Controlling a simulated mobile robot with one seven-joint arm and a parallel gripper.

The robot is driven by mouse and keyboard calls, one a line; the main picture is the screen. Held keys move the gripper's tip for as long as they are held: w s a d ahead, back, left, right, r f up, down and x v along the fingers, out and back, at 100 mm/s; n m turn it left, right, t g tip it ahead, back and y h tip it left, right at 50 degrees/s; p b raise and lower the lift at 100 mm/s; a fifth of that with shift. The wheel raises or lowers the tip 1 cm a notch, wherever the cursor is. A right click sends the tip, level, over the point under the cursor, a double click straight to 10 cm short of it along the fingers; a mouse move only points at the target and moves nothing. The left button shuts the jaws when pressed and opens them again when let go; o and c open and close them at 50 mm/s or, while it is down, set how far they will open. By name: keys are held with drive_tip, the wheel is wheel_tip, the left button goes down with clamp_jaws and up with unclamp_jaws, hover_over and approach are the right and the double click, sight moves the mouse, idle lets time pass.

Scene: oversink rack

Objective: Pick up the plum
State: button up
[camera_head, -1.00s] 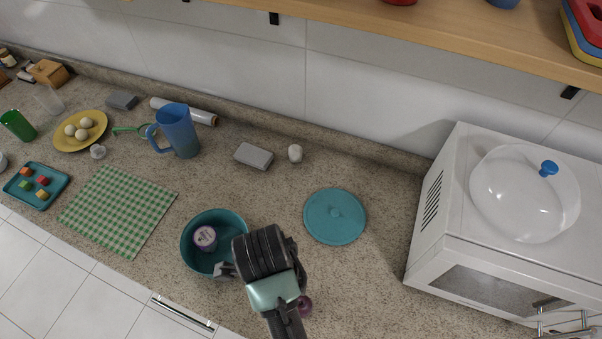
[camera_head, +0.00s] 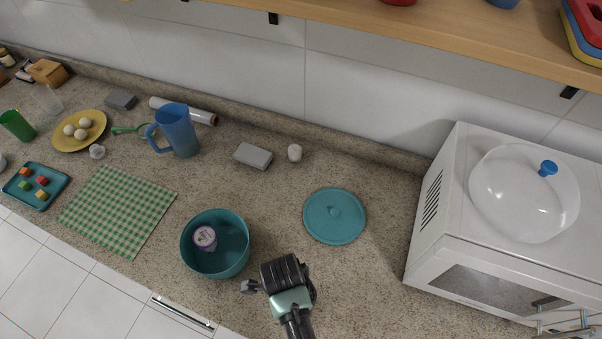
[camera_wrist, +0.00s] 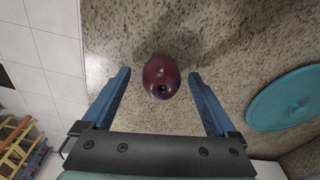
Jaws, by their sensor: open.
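The plum (camera_wrist: 161,77) is round, dark red-purple, and lies on the speckled counter in the wrist view. My gripper (camera_wrist: 160,85) is open, its two blue fingers on either side of the plum's line, with gaps on both sides. I cannot tell how far above the counter the fingertips are. In the head view my gripper (camera_head: 252,286) is at the front of the counter, just right of and below the teal bowl. The plum is hidden behind my arm in the head view.
The teal bowl (camera_head: 232,262) holds a small purple-and-white tub (camera_head: 205,238). A teal lid (camera_head: 335,217) lies right of the bowl, and it also shows in the wrist view (camera_wrist: 287,98). A white microwave (camera_head: 425,255) stands farther right. Bare counter surrounds the plum.

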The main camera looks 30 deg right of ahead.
drive_tip(key=shift+f, duration=0.4)
drive_tip(key=c, duration=1.4)
drive_tip(key=shift+r, duration=0.1)
drive_tip(key=shift+c, duration=0.2)
